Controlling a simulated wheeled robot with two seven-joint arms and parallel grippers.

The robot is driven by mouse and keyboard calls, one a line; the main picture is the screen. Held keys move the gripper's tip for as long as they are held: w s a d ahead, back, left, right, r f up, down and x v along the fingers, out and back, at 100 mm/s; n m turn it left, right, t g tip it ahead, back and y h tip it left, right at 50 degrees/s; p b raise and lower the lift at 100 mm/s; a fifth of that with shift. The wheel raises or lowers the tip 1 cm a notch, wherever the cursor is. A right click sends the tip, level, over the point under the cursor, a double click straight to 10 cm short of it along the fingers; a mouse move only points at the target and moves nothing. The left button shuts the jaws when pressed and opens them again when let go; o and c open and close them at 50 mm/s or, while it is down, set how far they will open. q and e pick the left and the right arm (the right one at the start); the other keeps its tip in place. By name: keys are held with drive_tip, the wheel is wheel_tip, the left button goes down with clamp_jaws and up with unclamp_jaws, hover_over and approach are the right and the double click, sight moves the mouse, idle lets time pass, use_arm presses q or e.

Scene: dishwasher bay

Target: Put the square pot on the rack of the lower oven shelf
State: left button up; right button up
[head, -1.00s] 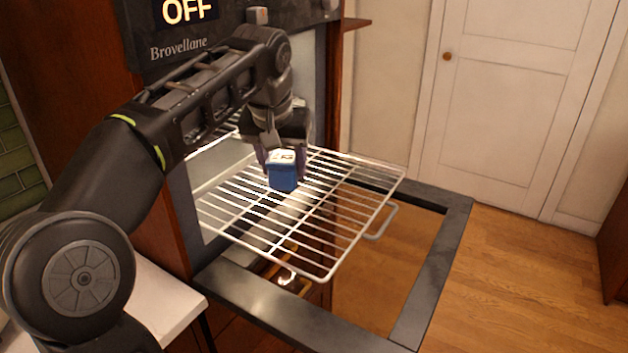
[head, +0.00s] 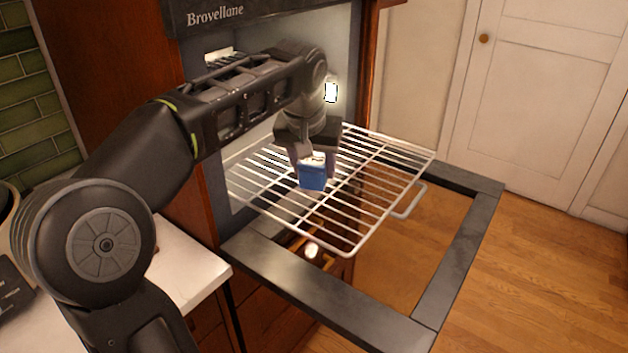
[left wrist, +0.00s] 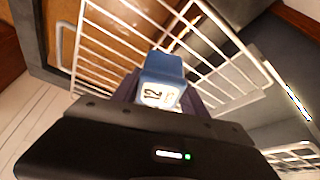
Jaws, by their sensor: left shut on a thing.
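A small blue block-like thing with a white printed top, the square pot (head: 312,175), is between the fingers of my left gripper (head: 314,163). The gripper is shut on it and points down over the pulled-out wire rack (head: 384,197). In the left wrist view the blue pot (left wrist: 163,68) shows between the fingers, with the rack's bars (left wrist: 220,62) behind it. I cannot tell whether the pot touches the bars. My right gripper is not in view.
The oven door (head: 322,299) is folded down below the rack, with a dark frame and a glass pane. A white counter (head: 182,262) lies at the left. The wooden floor (head: 540,270) at the right is clear.

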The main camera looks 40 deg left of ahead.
sight(314, 180)
use_arm(q)
drive_tip(key=shift+f, duration=1.85)
drive_tip(key=shift+f, duration=0.15)
drive_tip(key=o, duration=1.5)
drive_tip(key=shift+r, duration=0.25)
drive_tip(key=p+v, duration=0.1)
drive_tip(key=v, duration=1.1)
